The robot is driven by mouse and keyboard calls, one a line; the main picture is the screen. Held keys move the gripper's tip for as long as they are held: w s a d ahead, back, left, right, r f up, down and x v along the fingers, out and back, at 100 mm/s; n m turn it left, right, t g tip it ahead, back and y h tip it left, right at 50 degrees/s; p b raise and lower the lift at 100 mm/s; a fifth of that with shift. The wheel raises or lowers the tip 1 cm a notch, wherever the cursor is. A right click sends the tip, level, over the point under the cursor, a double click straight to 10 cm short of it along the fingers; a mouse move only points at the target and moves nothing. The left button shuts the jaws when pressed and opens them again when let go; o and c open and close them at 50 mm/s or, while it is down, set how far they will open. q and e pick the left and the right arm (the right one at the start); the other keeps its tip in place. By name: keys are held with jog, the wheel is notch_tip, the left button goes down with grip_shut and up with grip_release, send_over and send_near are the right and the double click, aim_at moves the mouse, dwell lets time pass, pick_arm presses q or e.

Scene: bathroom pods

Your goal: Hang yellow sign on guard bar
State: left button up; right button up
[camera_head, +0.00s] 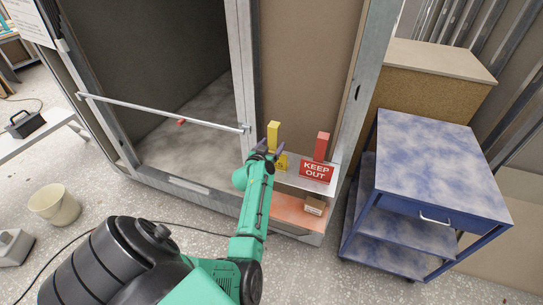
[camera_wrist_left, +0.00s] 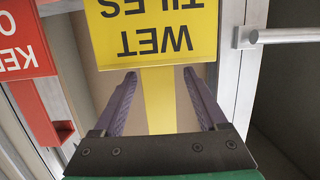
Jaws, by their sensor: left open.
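The yellow sign (camera_head: 281,162), lettered "WET TILES" in the left wrist view (camera_wrist_left: 150,28), stands on a small shelf (camera_head: 293,179) beside the doorway. Its upright yellow grip (camera_head: 273,134) rises above it. My left gripper (camera_head: 268,150) is open at the sign, partly covering it in the head view. In the left wrist view its fingers (camera_wrist_left: 158,75) lie either side of the yellow grip strip (camera_wrist_left: 158,102), with gaps visible. The pale guard bar (camera_head: 160,111) crosses the doorway to the left, its end also showing in the left wrist view (camera_wrist_left: 285,36). My right gripper is not in view.
A red "KEEP OUT" sign (camera_head: 317,171) stands close right of the yellow one. A small box (camera_head: 315,205) sits below the shelf. A blue cart (camera_head: 425,165) stands at the right. A bucket (camera_head: 54,204) and a cable are on the floor at the left.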

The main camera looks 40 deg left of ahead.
aim_at(272, 139)
pick_arm(q)
jog(key=shift+d+r, duration=0.1)
jog(key=shift+d, duration=0.05)
jog(key=shift+c, duration=0.9)
grip_shut()
notch_tip(272, 139, up, 3)
jog(key=p, duration=0.3)
